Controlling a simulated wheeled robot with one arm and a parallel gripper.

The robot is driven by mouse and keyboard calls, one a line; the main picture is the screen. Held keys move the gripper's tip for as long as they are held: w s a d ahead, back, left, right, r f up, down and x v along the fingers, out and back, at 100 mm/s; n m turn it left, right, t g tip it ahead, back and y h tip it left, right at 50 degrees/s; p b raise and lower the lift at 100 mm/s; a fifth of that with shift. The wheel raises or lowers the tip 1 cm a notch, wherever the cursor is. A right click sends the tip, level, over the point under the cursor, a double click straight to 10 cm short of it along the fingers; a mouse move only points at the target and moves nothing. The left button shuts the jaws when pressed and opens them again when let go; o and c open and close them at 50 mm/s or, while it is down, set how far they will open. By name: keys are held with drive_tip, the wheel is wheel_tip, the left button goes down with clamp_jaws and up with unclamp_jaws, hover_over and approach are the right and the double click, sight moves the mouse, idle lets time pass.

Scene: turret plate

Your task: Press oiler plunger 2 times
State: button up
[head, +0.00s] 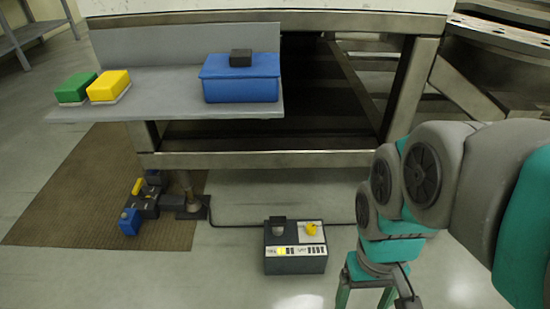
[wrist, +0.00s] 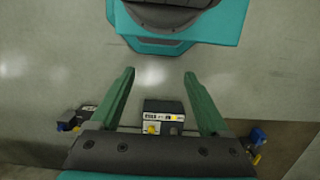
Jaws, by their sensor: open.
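A low dark box (head: 296,265) on the floor has a grey, dark-topped knob (head: 278,227), a small yellow part (head: 312,229) and a printed strip. I cannot tell surely whether it is the oiler or which part is its plunger. My gripper (head: 365,296) points down to the right of this box, partly cut off by the lower edge. In the wrist view my gripper (wrist: 158,74) is open and empty. The box (wrist: 165,112) shows beyond and between its green fingers, apart from them, with its lower part hidden by the palm.
A blue case with a black block (head: 241,58), a yellow block (head: 109,86) and a green block (head: 76,88) sit on the grey shelf (head: 160,95). Dark, blue and yellow fittings (head: 130,222) lie on the brown mat (head: 60,215). A cable (head: 240,226) crosses the floor.

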clamp_jaws()
idle(0.5)
idle(1.1)
